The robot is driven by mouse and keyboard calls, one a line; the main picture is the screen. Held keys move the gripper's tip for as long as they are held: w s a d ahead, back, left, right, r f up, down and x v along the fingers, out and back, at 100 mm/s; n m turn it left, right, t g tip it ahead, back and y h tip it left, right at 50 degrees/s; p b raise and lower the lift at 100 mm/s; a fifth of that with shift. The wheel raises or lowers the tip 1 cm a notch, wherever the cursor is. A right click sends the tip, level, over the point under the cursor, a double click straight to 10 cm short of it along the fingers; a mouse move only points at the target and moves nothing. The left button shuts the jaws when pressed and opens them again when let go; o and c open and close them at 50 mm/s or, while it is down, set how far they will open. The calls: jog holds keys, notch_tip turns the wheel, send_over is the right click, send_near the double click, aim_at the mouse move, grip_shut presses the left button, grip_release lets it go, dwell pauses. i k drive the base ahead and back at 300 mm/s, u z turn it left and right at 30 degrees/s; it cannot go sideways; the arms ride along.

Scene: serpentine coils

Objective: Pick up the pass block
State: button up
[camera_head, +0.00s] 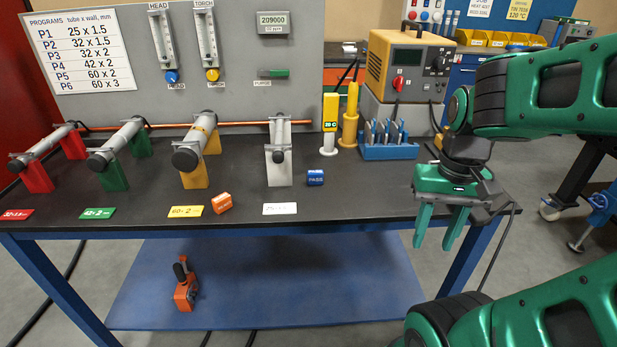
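The pass block (315,177) is a small blue block with lettering on its front. It sits on the dark bench top, just right of the white tube stand and behind the white label. My gripper (434,241) is green, points downward and hangs at the bench's right front edge, to the right of and nearer than the block. Its two fingers are apart with nothing between them. The gripper does not touch the block.
A white stand (279,168) holding a tube is close left of the block. An orange block (222,203) lies farther left by a yellow label (186,211). A blue rack (389,151) stands behind right. The bench top (362,199) right of the block is clear.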

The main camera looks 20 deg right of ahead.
aim_at(314, 176)
jog(key=u, duration=0.2)
jog(key=k, duration=1.35)
jog(key=z, duration=0.25)
jog(key=i, duration=1)
